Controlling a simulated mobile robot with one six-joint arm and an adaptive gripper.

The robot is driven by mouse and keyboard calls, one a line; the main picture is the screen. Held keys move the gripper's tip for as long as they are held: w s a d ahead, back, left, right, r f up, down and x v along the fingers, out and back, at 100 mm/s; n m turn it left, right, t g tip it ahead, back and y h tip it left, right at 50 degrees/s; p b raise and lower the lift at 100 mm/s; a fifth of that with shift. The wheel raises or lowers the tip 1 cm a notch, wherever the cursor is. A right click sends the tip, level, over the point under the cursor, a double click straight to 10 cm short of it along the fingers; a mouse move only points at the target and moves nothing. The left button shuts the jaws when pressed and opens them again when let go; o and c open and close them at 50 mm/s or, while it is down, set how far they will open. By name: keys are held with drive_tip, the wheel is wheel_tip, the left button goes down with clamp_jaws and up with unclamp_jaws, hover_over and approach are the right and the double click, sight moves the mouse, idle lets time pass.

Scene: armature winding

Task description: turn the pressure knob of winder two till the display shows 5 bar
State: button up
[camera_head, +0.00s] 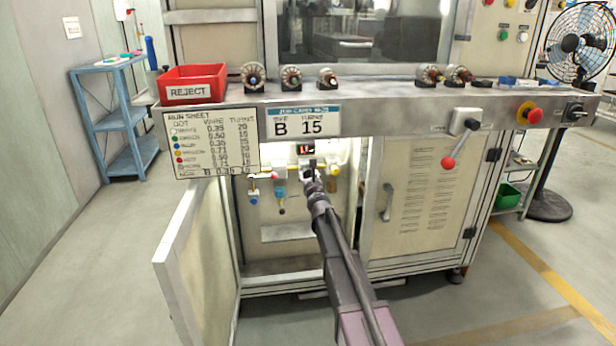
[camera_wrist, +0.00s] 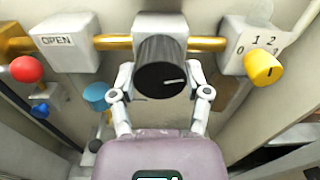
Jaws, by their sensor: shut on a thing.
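The pressure knob (camera_wrist: 162,78) is black and ribbed with a white mark pointing right, on a pale regulator block in the wrist view. My gripper (camera_wrist: 160,84) has one finger on each side of it and is shut on it. In the head view, my gripper (camera_head: 312,172) reaches into the open cabinet, and my arm hides most of the knob. A small dark display (camera_head: 306,149) with red digits sits just above the gripper; the digits are too small to read.
A yellow selector (camera_wrist: 263,69) marked 0, 1, 2 is right of the knob. A red ball handle (camera_wrist: 26,69), a box marked OPEN (camera_wrist: 65,38) and a blue cap (camera_wrist: 97,95) are left. The cabinet door (camera_head: 190,258) stands open at left; a closed panel (camera_head: 418,200) is right.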

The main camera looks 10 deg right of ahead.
drive_tip(key=shift+m, duration=0.3)
drive_tip(key=m, duration=0.9)
drive_tip(key=shift+a+m, duration=0.1)
drive_tip(key=shift+m, duration=0.3)
drive_tip(key=m, duration=0.4)
drive_tip(key=shift+w, duration=0.1)
drive_tip(key=m, duration=0.5)
drive_tip(key=shift+r, duration=0.1)
drive_tip(key=o, duration=1.1)
drive_tip(key=shift+o, duration=0.2)
